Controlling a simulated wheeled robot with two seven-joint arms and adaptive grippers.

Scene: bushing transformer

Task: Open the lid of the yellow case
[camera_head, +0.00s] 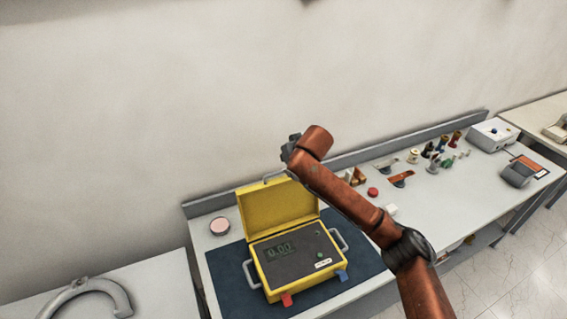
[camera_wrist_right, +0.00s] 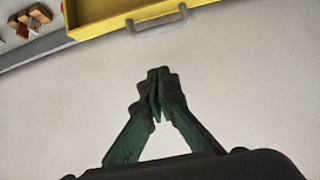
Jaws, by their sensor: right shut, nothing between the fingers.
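The yellow case (camera_head: 289,263) sits on a dark blue mat on the bench. Its lid (camera_head: 277,208) stands up and open, leaning back toward the wall, and the grey panel with a 0.00 display shows inside. A grey handle (camera_head: 275,175) is on the lid's top edge; it also shows in the right wrist view (camera_wrist_right: 157,22). My right gripper (camera_wrist_right: 158,75) is shut and empty, with its fingertips apart from the lid and its handle. In the head view it is partly hidden behind my wrist, by the lid's top edge. My left gripper is not in view.
The dark mat (camera_head: 228,275) lies under the case. A round pink-topped tin (camera_head: 219,226) stands left of the lid. Several small parts and tools lie to the right, with a white box (camera_head: 493,134) farther along. The wall is close behind the bench.

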